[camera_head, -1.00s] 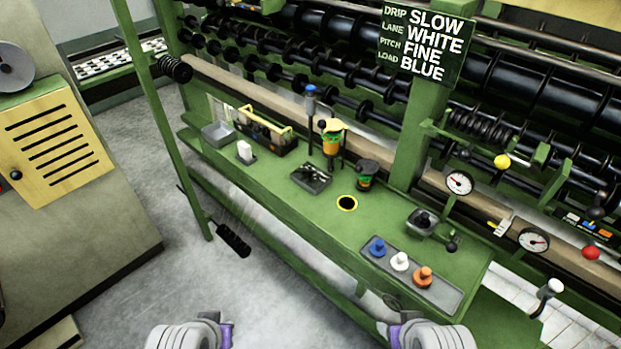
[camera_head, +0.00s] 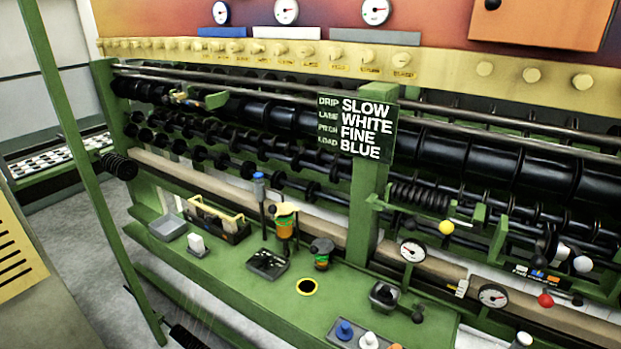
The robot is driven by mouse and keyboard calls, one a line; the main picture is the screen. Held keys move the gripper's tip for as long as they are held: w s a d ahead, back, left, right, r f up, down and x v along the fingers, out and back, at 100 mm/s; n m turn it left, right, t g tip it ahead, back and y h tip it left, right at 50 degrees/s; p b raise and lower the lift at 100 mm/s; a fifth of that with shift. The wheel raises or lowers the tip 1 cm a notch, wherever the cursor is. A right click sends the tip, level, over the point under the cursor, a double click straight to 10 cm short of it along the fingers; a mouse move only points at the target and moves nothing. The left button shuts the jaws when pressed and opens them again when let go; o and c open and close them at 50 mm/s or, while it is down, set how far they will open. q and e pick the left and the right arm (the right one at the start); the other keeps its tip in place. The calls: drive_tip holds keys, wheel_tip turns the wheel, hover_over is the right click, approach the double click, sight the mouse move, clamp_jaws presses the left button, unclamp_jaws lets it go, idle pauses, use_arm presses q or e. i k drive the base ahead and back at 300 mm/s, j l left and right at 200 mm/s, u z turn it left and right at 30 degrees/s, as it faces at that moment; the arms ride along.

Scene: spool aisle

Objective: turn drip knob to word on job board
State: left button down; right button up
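The green job board (camera_head: 357,128) hangs on a green post and reads DRIP SLOW, LANE WHITE, PITCH FINE, LOAD BLUE. On the green bench stand an orange fitting with a yellow top (camera_head: 285,220) and a smaller dark-topped fitting with an orange and green body (camera_head: 321,254). A blue-topped post (camera_head: 260,190) stands to their left. I cannot tell which part is the drip knob, and no knob setting is readable. Neither of my grippers shows in the current view.
The bench (camera_head: 225,283) also holds a dark tray (camera_head: 268,264), a yellow-ringed hole (camera_head: 307,287) and a grey tray (camera_head: 340,340) with blue, white and orange pegs. Dials (camera_head: 412,250) and a yellow ball knob (camera_head: 446,228) sit right of the post. Rollers fill the back.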

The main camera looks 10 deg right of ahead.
sight(263, 258)
drive_tip(key=i+j+u, duration=0.15)
drive_tip(key=i+u, duration=0.15)
drive_tip(key=i, duration=0.7)
